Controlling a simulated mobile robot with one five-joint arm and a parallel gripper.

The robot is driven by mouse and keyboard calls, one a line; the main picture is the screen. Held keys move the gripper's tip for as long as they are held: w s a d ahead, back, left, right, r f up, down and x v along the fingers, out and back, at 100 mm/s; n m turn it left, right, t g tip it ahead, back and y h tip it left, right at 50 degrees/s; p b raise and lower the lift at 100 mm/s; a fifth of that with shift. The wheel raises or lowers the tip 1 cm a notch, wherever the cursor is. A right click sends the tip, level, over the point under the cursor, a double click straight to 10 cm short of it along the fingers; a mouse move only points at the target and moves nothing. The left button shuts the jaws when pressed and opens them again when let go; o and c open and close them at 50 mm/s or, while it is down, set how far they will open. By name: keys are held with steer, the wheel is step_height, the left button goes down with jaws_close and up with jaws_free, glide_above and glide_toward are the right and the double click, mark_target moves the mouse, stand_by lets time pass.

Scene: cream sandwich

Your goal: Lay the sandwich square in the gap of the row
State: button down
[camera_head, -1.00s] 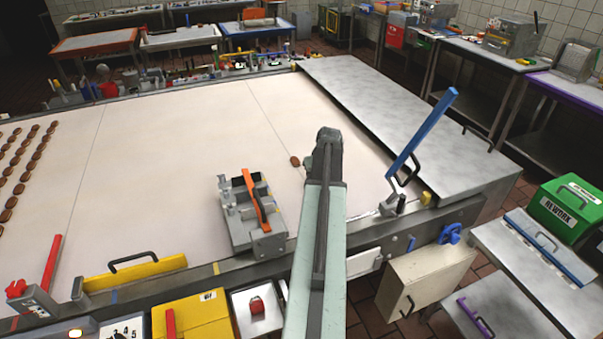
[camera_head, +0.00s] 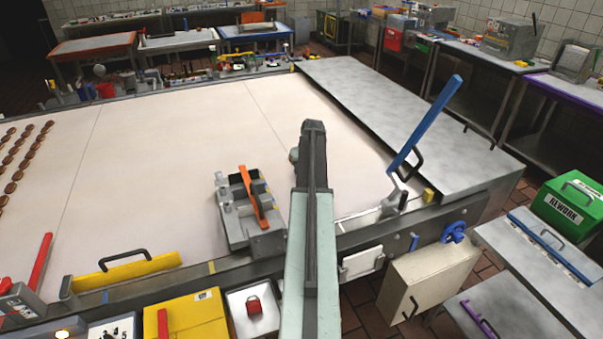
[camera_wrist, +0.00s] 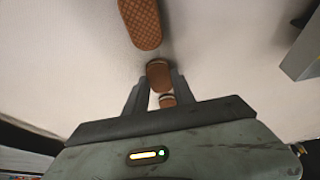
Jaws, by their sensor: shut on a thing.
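In the wrist view my gripper (camera_wrist: 160,82) is shut on a small brown sandwich square (camera_wrist: 157,71), held between the fingertips. A larger-looking brown biscuit piece (camera_wrist: 140,20) with a waffled top lies just ahead of it at the top edge. Another brown piece (camera_wrist: 167,100) shows between the fingers, behind the held one. Whether the held square touches the surface I cannot tell. In the head view my arm reaches over the pale belt (camera_head: 180,140) and hides the fingers and the held square. Rows of brown sandwiches (camera_head: 20,160) lie at the far left of the belt.
A grey device with an orange handle (camera_head: 253,197) stands on the belt left of my arm. A blue lever (camera_head: 427,122) and a grey metal cover (camera_head: 410,110) are to the right. A yellow bar (camera_head: 125,271) lies along the front edge. The middle belt is clear.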

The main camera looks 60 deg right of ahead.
steer(key=c, duration=1.1)
jaws_free()
steer(key=shift+o, duration=0.2)
steer(key=p+v, duration=1.1)
steer(key=v, duration=0.1)
